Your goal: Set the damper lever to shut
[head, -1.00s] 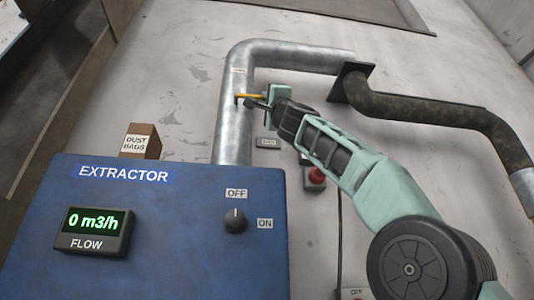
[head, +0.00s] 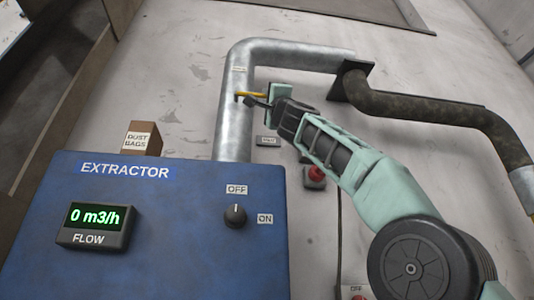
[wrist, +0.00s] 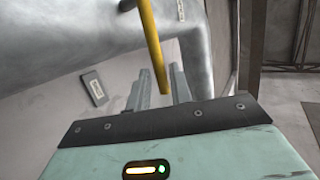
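The damper lever is a thin yellow bar (head: 246,94) on the upright part of the grey metal pipe (head: 235,125). It points right in the head view, towards my gripper (head: 260,101), which is right beside it. In the wrist view the lever (wrist: 150,45) comes down from the top edge, and its free end appears over the gap between the fingers of my gripper (wrist: 160,75). The fingers stand apart, with no visible grip on the lever. How deep the lever lies between them I cannot tell. The lettering on the pipe label is too small to read.
The blue extractor cabinet (head: 150,235) fills the lower left, with a flow display (head: 95,226) reading 0 m3/h and an OFF/ON knob (head: 235,216). A dust bags box (head: 142,139) is behind it. A red button (head: 316,173) is on the wall below my arm.

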